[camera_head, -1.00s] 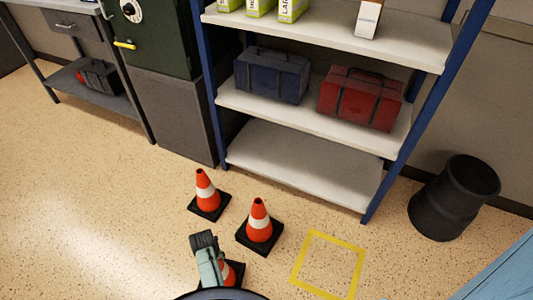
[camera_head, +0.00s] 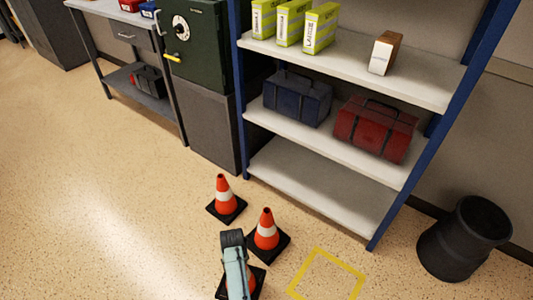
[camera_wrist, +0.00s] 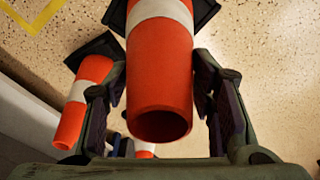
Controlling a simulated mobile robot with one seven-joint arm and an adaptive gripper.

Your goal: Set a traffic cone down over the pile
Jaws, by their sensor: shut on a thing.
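My gripper (camera_wrist: 160,92) is shut on an orange traffic cone (camera_wrist: 158,70) with a white band and a black square base. Its fingers are on either side of the cone's upper part. In the head view my gripper (camera_head: 233,240) is over this cone (camera_head: 255,284), partly hiding it. I cannot tell whether its base touches the floor. A second cone (camera_head: 267,232) stands upright just behind it, and a third (camera_head: 225,197) stands farther back left. Parts of two other cones (camera_wrist: 78,105) show in the wrist view. I see no distinct pile.
A yellow square outline (camera_head: 322,254) is on the floor right of the cones. A blue-framed shelf (camera_head: 320,188) stands behind, with a dark green safe (camera_head: 200,65) at its left. A black bin (camera_head: 462,242) stands at right. The floor at left is clear.

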